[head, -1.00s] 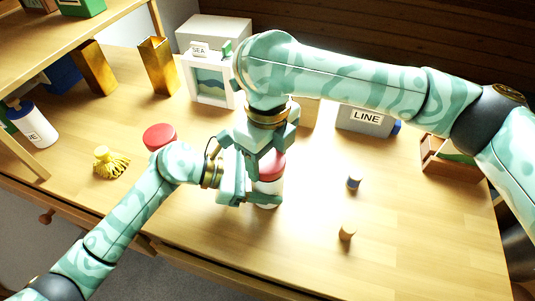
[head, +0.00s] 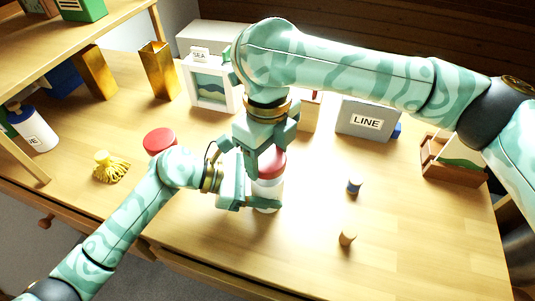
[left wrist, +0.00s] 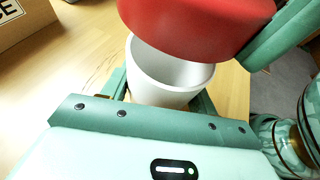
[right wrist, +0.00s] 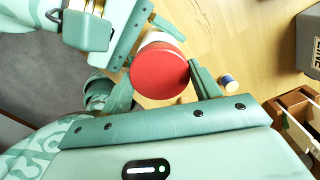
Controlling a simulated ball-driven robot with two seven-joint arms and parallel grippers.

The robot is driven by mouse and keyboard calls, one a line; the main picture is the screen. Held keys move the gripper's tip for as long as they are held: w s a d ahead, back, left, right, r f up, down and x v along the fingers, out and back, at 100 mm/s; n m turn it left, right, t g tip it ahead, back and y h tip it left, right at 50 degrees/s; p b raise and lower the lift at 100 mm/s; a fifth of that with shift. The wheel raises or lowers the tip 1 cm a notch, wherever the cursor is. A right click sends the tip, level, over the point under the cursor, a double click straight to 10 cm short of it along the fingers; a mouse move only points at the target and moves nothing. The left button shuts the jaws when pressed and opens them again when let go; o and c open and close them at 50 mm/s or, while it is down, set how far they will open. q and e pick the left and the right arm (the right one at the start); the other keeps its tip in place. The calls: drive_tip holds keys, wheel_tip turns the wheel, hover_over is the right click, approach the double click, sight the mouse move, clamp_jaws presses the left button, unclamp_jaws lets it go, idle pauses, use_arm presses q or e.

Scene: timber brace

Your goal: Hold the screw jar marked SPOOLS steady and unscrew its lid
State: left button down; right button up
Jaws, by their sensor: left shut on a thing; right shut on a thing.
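The screw jar is a white, open-topped cup (left wrist: 165,88) in the left wrist view; in the head view its white side (head: 268,188) shows. My left gripper (head: 250,195) is shut around its body, and the jar stands upright on the bench. The red lid (head: 271,162) is in my right gripper (head: 268,150), which is shut on it from above. In the left wrist view the lid (left wrist: 200,25) is clear of the rim, and the jar's inside shows. The right wrist view shows the lid (right wrist: 160,73) between the fingers. No SPOOLS marking is visible.
A second red lid (head: 159,140) and a yellow tassel (head: 111,168) are to the left. A blue-banded spool (head: 354,187) and a cork-like piece (head: 347,238) lie to the right. The front right is mostly clear.

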sight(268, 157)
drive_tip(key=shift+r, duration=2.05)
use_arm(q)
drive_tip(key=shift+c, duration=1.8)
unclamp_jaws()
